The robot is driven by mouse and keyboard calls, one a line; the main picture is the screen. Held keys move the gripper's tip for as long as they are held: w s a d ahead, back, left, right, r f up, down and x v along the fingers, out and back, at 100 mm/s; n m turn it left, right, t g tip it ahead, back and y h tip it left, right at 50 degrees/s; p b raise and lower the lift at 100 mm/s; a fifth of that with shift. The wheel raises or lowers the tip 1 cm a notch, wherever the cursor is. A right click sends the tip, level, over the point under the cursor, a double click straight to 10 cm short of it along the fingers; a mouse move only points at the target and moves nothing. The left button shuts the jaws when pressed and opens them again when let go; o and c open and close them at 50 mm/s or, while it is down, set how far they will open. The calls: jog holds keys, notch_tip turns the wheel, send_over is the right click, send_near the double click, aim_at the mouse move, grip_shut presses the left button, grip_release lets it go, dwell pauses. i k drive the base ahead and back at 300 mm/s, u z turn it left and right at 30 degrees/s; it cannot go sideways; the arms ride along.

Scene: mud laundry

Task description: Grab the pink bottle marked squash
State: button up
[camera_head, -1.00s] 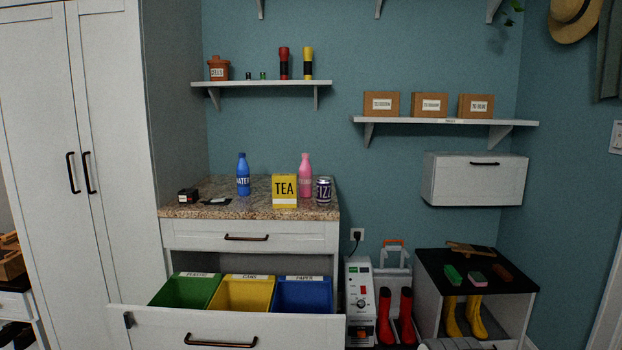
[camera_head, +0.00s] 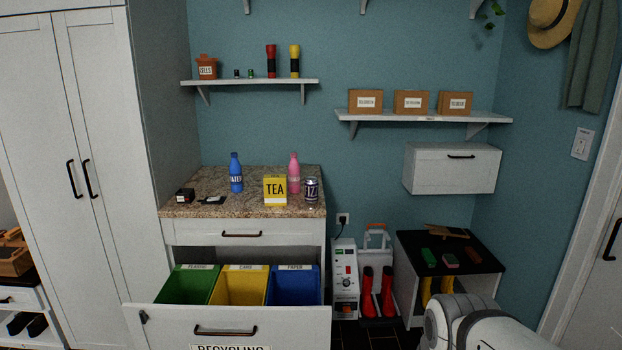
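The pink bottle (camera_head: 294,172) stands upright on the speckled stone counter (camera_head: 180,209), toward its back right. It is partly hidden by the yellow TEA box (camera_head: 275,190) in front of it, and its label cannot be read here. My gripper is not in view; only a white part of my arm shows at the bottom right, well away from the counter.
Below the counter, an open drawer (camera_head: 232,322) juts forward with green (camera_head: 188,286), yellow (camera_head: 241,287) and blue (camera_head: 293,288) bins. A tall white cabinet (camera_head: 75,180) borders the counter's left. A shelf (camera_head: 249,82) hangs above. Red boots (camera_head: 377,290) stand on the floor right.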

aim_at(294, 169)
jog(key=z, duration=0.35)
jog(key=k, duration=1.1)
jog(key=z, duration=0.55)
jog(key=i, duration=3.35)
jog(key=u, duration=1)
jog(key=i, duration=1.2)
jog(key=u, duration=1.55)
jog(key=i, duration=0.7)
jog(key=u, duration=0.3)
